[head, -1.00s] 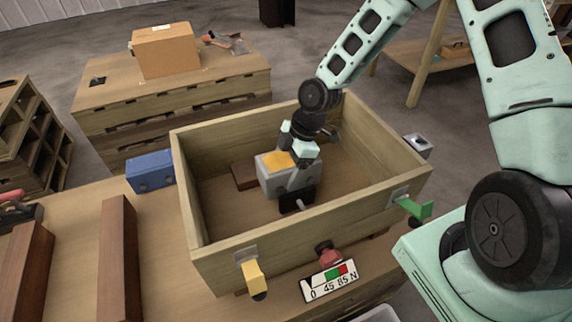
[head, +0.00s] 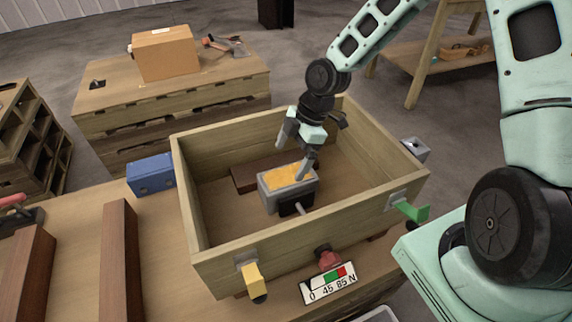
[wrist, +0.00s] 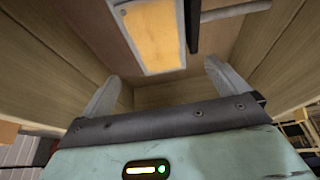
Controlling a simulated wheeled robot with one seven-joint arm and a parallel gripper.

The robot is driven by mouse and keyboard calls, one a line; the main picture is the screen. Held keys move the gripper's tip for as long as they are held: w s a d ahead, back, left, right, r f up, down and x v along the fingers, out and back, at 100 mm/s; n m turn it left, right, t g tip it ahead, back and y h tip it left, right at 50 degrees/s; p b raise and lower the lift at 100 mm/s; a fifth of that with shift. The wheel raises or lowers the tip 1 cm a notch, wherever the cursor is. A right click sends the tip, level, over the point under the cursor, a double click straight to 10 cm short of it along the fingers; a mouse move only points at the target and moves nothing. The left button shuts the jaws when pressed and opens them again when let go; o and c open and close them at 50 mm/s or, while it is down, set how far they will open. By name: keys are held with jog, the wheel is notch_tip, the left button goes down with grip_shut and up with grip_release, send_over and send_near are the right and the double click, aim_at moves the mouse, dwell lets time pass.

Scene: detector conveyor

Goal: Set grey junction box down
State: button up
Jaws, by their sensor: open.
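The grey junction box (head: 288,188) with a yellow-orange top panel sits inside the open wooden crate (head: 225,262), on or close to its floor. A dark fitting with a light rod is on its near side. The underside of the box is hidden.
A dark brown block (head: 245,178) lies in the crate behind the box. Yellow (head: 253,278) and green (head: 412,210) handles and a red knob (head: 327,257) stick out of the crate's walls. A blue box (head: 150,174) stands left of the crate.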

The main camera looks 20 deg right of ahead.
jog(key=p+v, duration=0.1)
jog(key=v, duration=0.6)
jog(key=s+a+r+m+h, duration=0.1)
jog(key=s+a+r+m, duration=0.2)
jog(key=s, duration=0.5)
jog(key=s+a+r+m+h, duration=0.1)
jog(key=s+a+r+m, duration=0.3)
jog(key=s, duration=0.4)
jog(key=s+a+r+m+h, duration=0.1)
jog(key=s+a+r+m, duration=0.2)
jog(key=s, duration=0.5)
jog(key=shift+a+r+h, duration=0.25)
jog(key=shift+r+h, duration=0.15)
jog(key=shift+r, duration=0.45)
notch_tip(320, 180, up, 7)
jog(key=p, duration=0.6)
jog(key=shift+p, duration=0.4)
jog(key=shift+f, duration=0.25)
